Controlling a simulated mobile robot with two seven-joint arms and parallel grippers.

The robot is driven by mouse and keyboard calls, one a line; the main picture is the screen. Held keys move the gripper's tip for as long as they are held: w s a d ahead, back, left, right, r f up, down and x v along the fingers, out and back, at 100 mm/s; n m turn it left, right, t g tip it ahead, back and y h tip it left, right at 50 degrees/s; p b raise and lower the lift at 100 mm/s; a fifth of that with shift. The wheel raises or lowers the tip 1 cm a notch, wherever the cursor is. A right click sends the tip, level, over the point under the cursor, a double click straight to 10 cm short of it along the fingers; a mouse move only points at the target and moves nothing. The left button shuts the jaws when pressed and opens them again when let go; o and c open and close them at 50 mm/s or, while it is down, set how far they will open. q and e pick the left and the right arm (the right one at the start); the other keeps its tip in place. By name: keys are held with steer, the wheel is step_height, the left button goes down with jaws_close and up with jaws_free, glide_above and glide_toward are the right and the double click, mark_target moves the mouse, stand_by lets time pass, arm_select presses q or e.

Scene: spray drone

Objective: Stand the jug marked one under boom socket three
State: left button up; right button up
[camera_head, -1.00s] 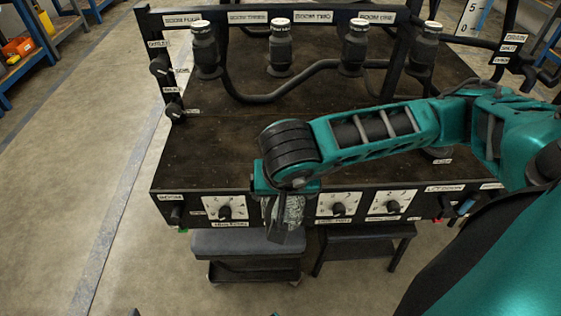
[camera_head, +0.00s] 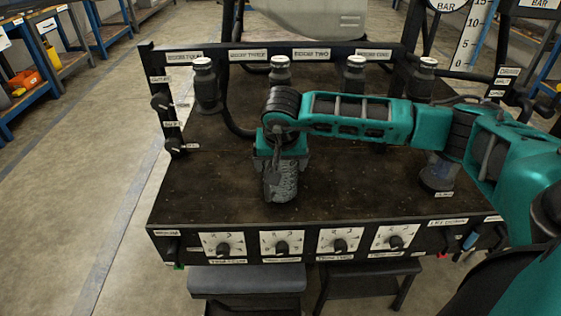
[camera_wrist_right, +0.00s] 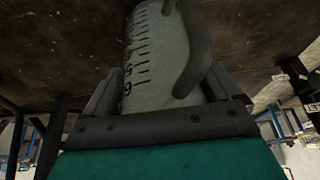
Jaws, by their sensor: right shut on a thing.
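My right gripper (camera_head: 279,168) is shut on a grey graduated jug (camera_head: 281,186), over the middle of the dark bench top. The right wrist view shows the jug's marked wall and curved handle (camera_wrist_right: 155,55) between the fingers; no name mark is readable. In the head view I cannot tell whether its bottom touches the bench. Boom socket three (camera_head: 280,72) hangs from the rail at the back, second from left, behind and above the gripper. My left gripper is not in view.
Boom sockets four (camera_head: 205,85), two (camera_head: 354,70) and one (camera_head: 422,78) hang along the same rail. Dials (camera_head: 281,245) line the front panel. The bench top's left side is clear.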

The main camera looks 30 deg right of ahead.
steer(key=shift+w+d, duration=0.2)
steer(key=shift+w, duration=0.15)
steer(key=shift+s+f, duration=0.1)
steer(key=shift+f, duration=0.1)
steer(key=o, duration=0.8)
